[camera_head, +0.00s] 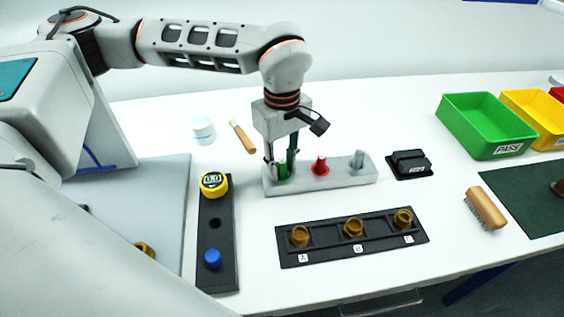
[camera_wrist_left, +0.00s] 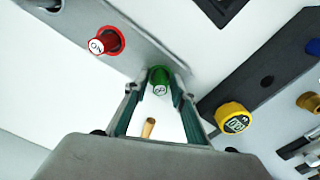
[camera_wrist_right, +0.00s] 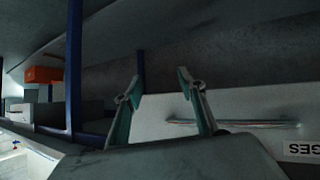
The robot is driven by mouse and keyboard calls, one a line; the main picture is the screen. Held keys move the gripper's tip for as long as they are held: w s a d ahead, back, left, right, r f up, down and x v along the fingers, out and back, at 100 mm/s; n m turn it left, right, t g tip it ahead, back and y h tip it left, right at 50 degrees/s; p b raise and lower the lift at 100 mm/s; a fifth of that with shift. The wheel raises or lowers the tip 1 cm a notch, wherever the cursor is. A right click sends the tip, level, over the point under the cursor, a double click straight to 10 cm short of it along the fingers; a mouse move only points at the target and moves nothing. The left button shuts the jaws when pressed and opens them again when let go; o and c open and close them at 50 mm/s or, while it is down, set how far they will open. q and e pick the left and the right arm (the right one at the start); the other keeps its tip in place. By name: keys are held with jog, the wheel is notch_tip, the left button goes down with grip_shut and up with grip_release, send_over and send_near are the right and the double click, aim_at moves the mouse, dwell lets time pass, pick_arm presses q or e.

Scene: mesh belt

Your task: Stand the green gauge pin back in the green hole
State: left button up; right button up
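The green gauge pin (camera_head: 283,169) is at the left end of the grey gauge block (camera_head: 345,181), with its lettered cap facing the camera in the left wrist view (camera_wrist_left: 160,81). It looks upright, in line with the left-end hole; the hole and the pin's lower end are hidden. My left gripper (camera_head: 281,160) points straight down, its fingers on either side of the pin, and looks shut on it. My right gripper (camera_wrist_right: 160,80) is open and empty, off the table's front in the right wrist view.
The red pin (camera_head: 320,166) stands mid-block and a grey pin (camera_head: 359,161) at its right end. A black rack (camera_head: 214,222) with a yellow gauge is front left; a black fixture (camera_head: 375,243) with brass fittings is in front. A brown-handled tool (camera_head: 242,137) lies behind.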

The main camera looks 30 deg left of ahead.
aim_at(282, 161)
dwell(0.3)
pick_arm(q)
notch_tip(282, 161, up, 12)
dwell(0.5)
dwell(0.5)
